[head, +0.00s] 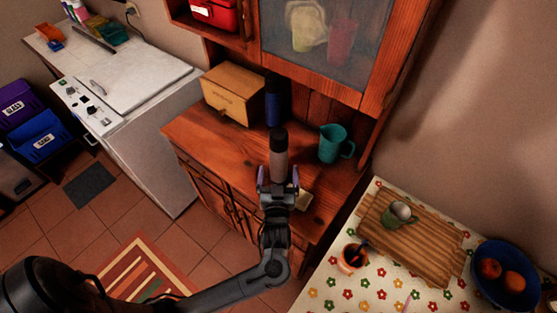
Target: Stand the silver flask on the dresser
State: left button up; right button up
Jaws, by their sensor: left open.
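The silver flask (279,160) with its black cap is upright at the front part of the wooden dresser (205,140). My left gripper (278,177) is at the flask's lower part, with one open finger on each side of it. The flask's base is hidden behind the gripper, so I cannot tell exactly how it meets the dresser top. My right gripper is out of view.
A dark blue bottle (274,103), a wooden bread box (233,94) and a teal jug (335,144) stand further back on the dresser. At the lower right, a table with a flowered cloth (325,285) holds a cutting board (425,248) and a fruit bowl (507,291).

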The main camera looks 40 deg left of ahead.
pick_arm(q)
jog(key=s+d+f+m+g+h, duration=0.3)
jog(key=s+d+f+m+h, duration=0.25)
jog(key=s+d+h, duration=0.35)
jog(key=s+a+m+g+h, duration=0.1)
jog(key=s+m+g, duration=0.3)
jog(key=s, duration=0.9)
jog(key=g+h, duration=0.1)
jog(key=g, duration=0.2)
jog(key=shift+s+a+f+h, duration=0.2)
jog(key=shift+h, duration=0.1)
jog(key=shift+r, duration=0.1)
